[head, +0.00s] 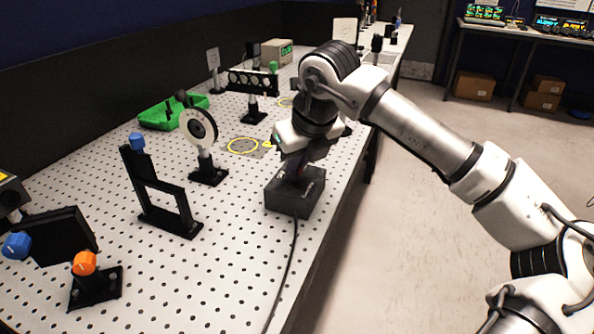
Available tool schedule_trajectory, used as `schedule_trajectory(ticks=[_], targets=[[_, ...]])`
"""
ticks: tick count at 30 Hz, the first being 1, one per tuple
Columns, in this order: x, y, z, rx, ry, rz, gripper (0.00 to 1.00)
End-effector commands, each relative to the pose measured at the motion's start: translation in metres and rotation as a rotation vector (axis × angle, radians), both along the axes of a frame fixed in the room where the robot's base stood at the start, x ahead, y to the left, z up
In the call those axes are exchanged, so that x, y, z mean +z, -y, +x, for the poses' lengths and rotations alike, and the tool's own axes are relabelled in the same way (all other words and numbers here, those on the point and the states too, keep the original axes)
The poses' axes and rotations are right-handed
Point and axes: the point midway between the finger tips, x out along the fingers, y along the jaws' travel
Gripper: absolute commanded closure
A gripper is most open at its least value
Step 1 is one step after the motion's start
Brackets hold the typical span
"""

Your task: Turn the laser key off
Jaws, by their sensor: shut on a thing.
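A dark grey box (293,197) with a cable sits near the right edge of the perforated optical table. My gripper (295,173) points down onto the top of this box, with its fingers right at the upper face. The gripper is shut on the laser key there. The key itself is hidden by the fingers and the wrist, so its turn angle cannot be told.
Left of the box stand a black frame mount (165,200), a round white disc mount (199,127) and an orange-knobbed post (85,264). A green tray (160,117) lies farther back. The box's cable (290,262) runs toward the front. Open floor lies right of the table.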

Motion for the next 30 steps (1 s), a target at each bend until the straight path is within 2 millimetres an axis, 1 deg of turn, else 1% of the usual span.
schedule_trajectory(ticks=[9,15,24,30], targets=[[0.0007,0.0007,0.0017,0.291,0.002,0.004,1.0],[0.0014,0.0013,0.0022,0.445,0.002,0.003,1.0],[0.0013,0.0014,0.0028,0.591,0.003,0.002,1.0],[0.0011,0.0015,0.0028,0.63,0.003,0.0,1.0]])
